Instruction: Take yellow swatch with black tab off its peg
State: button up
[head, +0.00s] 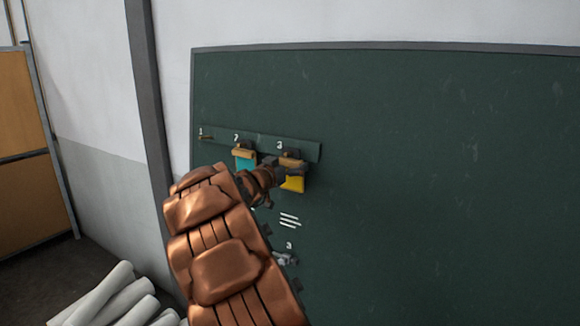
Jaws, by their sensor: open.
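The yellow swatch (293,184) hangs at the peg marked 3, on the right part of a rail on the dark green board. A tan strip shows along its top, with dark pieces around it; I cannot tell which of these is the black tab. My gripper (284,168) is at the swatch's upper left, in front of it, and hides part of it. Its jaws are open. They are too small and dark to tell whether they touch or surround the tab. My copper-coloured arm hides the board below and to the left.
A teal swatch (245,162) hangs close by on the left, at peg 2. Peg 1 (206,137) is bare at the rail's left end. A small grey fitting (286,259) marked 3 sits lower on the board. White rolls (112,296) lie at lower left. The board's right side is clear.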

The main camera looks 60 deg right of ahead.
jog(key=shift+d, duration=0.3)
jog(key=c, duration=0.8)
jog(key=shift+w+r, duration=0.1)
jog(key=shift+r, duration=0.05)
jog(key=a+b, duration=0.3)
jog(key=a, duration=1.5)
jog(key=shift+s+r+b, duration=0.15)
jog(key=shift+s+b, duration=0.2)
jog(key=shift+s, duration=0.1)
jog(key=shift+r+p, duration=0.35)
jog(key=shift+p, duration=0.35)
jog(key=shift+a, duration=0.1)
